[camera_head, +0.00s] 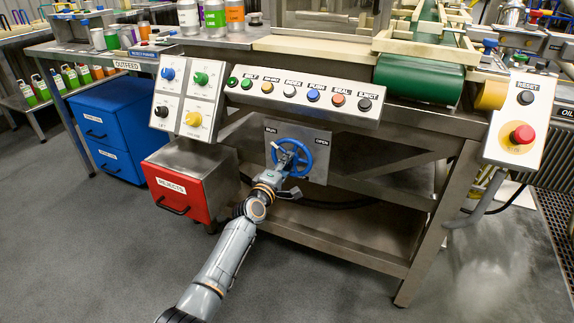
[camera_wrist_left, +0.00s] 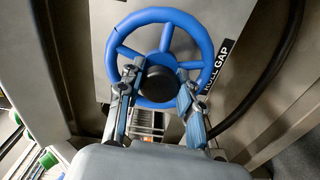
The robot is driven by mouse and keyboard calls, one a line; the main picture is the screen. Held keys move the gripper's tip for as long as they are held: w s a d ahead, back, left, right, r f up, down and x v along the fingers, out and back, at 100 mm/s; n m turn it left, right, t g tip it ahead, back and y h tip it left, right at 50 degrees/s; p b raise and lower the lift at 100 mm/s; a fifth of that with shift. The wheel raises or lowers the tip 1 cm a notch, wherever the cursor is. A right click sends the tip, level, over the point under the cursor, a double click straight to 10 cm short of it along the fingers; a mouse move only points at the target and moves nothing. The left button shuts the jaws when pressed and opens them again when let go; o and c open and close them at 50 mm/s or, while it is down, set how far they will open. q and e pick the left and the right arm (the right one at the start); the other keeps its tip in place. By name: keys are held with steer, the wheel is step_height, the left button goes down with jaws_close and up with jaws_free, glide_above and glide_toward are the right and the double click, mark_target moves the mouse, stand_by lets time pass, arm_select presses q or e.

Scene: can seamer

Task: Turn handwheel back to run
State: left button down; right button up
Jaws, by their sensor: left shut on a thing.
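The blue handwheel (camera_head: 326,152) is mounted on a grey metal plate (camera_head: 318,175) under the button panel. The plate reads RUN at upper left and OPEN at upper right. In the left wrist view the handwheel (camera_wrist_left: 152,15) shows its spokes and dark hub (camera_wrist_left: 158,83), with a label ending in GAP beside it. My left gripper (camera_head: 286,158) is at the wheel's front, shut on it. In the left wrist view its fingers (camera_wrist_left: 158,95) lie on either side of the hub, across the lower rim. The lower rim is partly hidden. My right gripper is not in view.
The button panel (camera_head: 300,92) overhangs the wheel, with a switch box (camera_head: 187,98) at its left. A red REJECTS bin (camera_head: 178,193) stands left of my left arm. A red stop button (camera_head: 521,134) is at far right. Floor is clear in front.

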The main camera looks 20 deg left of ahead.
arm_select(q)
steer(key=shift+n, duration=0.6)
steer(key=c, duration=0.9)
jaws_free()
steer(key=shift+o, duration=0.2)
steer(key=shift+s, duration=0.1)
steer(key=s, duration=1.1)
steer(key=shift+s+a, duration=0.2)
steer(key=shift+s, duration=0.2)
